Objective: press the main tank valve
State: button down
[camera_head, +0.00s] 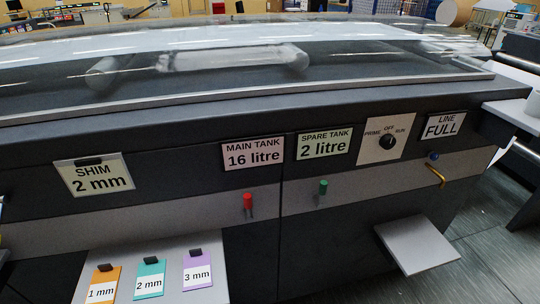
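A small red valve (248,201) sticks out of the grey strip on the machine front. It is below the label "MAIN TANK 16 litre" (253,154). A similar green valve (323,187) is to its right, below the label "SPARE TANK 2 litre" (325,145). I cannot tell from this view whether either valve is pressed in. My gripper is not in view.
Two shelves jut out low: one with shim tags (211,245), one bare (417,245). The space before the red valve looks clear.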

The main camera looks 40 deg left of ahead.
aim_at(249, 218)
jog(key=u, duration=1.65)
